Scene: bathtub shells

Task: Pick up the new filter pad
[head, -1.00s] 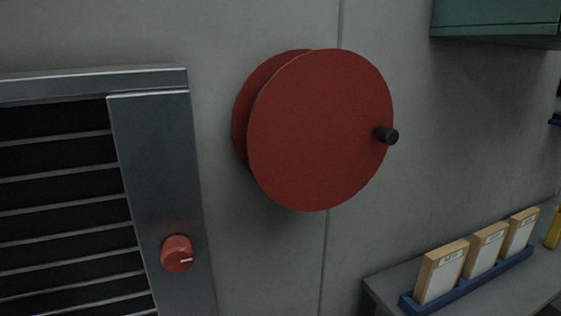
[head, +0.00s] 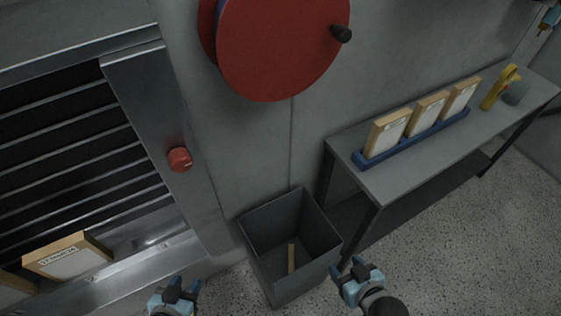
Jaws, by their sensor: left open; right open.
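Three wood-framed filter pads with pale faces stand upright in a blue rack (head: 372,161) on the grey side table: a left one (head: 386,135), a middle one (head: 427,114) and a right one (head: 461,96). Another framed pad (head: 68,257) sits low in the slatted metal unit at the left. My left gripper (head: 175,287) is open and empty at the bottom edge, right of that pad. My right gripper (head: 357,272) is open and empty in front of the table, below the rack and apart from it.
A grey bin (head: 270,262) with a wooden strip inside stands on the floor between my grippers. The side table (head: 405,178) has a yellow tool (head: 497,88) at its far end. A red reel (head: 275,45) and a red knob (head: 180,159) jut out.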

